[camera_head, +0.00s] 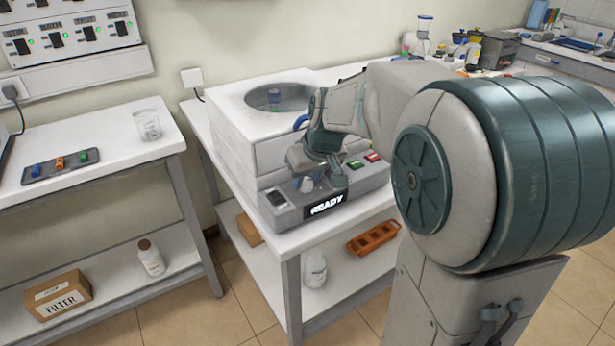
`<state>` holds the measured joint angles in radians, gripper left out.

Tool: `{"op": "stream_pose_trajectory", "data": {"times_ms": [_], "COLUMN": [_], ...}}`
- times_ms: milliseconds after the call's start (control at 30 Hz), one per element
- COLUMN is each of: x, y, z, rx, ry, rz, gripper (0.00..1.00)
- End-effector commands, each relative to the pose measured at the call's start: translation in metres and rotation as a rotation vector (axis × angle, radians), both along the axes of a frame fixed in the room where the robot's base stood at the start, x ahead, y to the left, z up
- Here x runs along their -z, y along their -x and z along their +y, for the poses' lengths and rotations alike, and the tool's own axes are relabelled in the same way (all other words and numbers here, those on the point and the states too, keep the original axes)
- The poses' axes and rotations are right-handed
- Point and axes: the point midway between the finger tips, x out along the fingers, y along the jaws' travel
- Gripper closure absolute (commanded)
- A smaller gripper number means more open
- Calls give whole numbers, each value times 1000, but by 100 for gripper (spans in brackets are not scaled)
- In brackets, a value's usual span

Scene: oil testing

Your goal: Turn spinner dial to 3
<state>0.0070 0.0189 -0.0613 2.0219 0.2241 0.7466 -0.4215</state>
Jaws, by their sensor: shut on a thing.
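The spinner (262,128) is a white box with a round dark window on top, on a white table. Its grey control panel (290,213) is at the front, with a display (327,204) reading READY. The dial (307,184) is a small pale knob on the panel, left of and above the display. My gripper (310,172) comes down over the dial from above and is shut on it. The fingers and wrist hide most of the dial, so its number and pointer cannot be read.
A green button (354,164) and a red button (373,156) sit on the panel's right. A left table (100,150) holds a beaker (148,124) and a tray (60,167) with coloured pieces. An orange rack (373,239) and a white bottle (314,268) are on the shelf below.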

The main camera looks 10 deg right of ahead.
Motion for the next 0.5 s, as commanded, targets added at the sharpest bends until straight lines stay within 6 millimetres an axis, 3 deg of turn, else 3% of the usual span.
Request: {"op": "stream_pose_trajectory", "data": {"times_ms": [500], "x": [-1], "y": [1], "z": [2], "rx": [236], "ry": [0], "rz": [1], "gripper": [93]}}
